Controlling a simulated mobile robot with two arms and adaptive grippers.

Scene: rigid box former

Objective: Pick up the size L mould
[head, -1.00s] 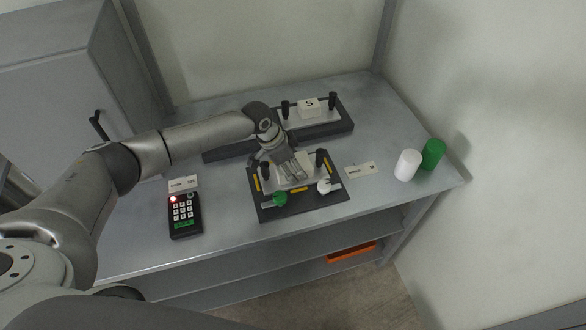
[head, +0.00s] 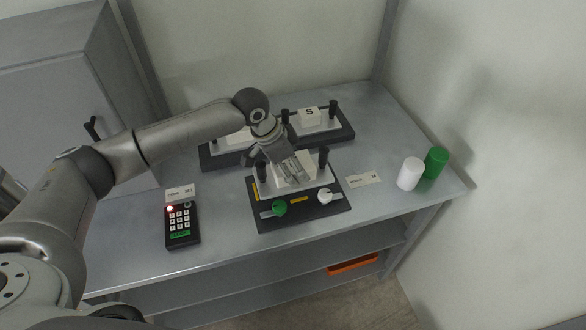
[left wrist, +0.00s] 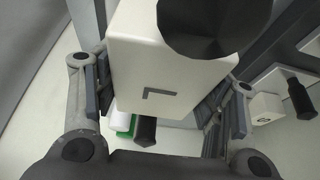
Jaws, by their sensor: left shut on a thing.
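The size L mould is a pale plate (head: 300,187) with a white block (left wrist: 165,90) marked L and black upright posts (head: 323,160). My left gripper (head: 290,170) reaches down from above, with its fingers shut on either side of the block. The mould is over the dark base (head: 320,212) with yellow strips; it looks slightly raised, but the gap beneath is hard to judge. In the left wrist view the L faces the camera between the fingers, and a black post top (left wrist: 210,22) covers part of the block. My right gripper is not in view.
A dark rack (head: 338,135) behind holds the S mould (head: 310,117) and another mould partly hidden by my arm. A keypad (head: 182,225) stands left. A white cylinder (head: 410,173) and a green cylinder (head: 435,162) stand right. A green knob (head: 280,208) sits at the base's front.

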